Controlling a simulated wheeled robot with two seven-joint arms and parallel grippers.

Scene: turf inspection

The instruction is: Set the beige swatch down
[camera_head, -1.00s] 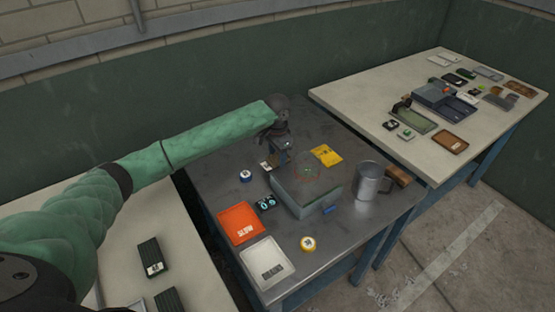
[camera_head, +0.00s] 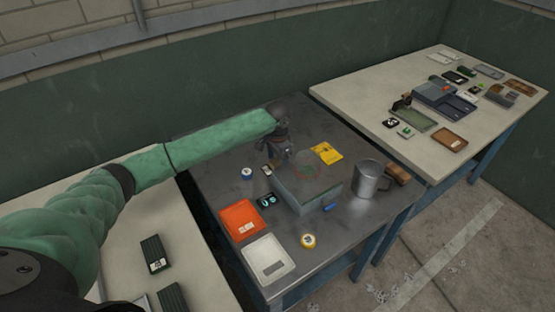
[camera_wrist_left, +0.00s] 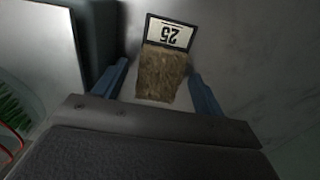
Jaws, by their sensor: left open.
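The beige swatch (camera_wrist_left: 163,72), a rough tan patch with a white label reading 25 in a dark frame, shows in the left wrist view, on or just above the grey metal surface. My left gripper (camera_wrist_left: 162,88) is open, its two blue fingers on either side of the swatch with gaps visible. In the head view my left gripper (camera_head: 277,163) is low over the metal table (camera_head: 345,215), at the back left of the grey box. The swatch's label end (camera_head: 267,170) shows there; the rest is hidden by the gripper. My right gripper is not in view.
A grey open box (camera_head: 308,200) stands close beside the gripper. A metal mug (camera_head: 368,180), yellow card (camera_head: 327,153), orange SLOW card (camera_head: 241,220), white tray (camera_head: 267,262) and yellow roll (camera_head: 308,240) lie around it. A cluttered pale table (camera_head: 350,95) stands at the right.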

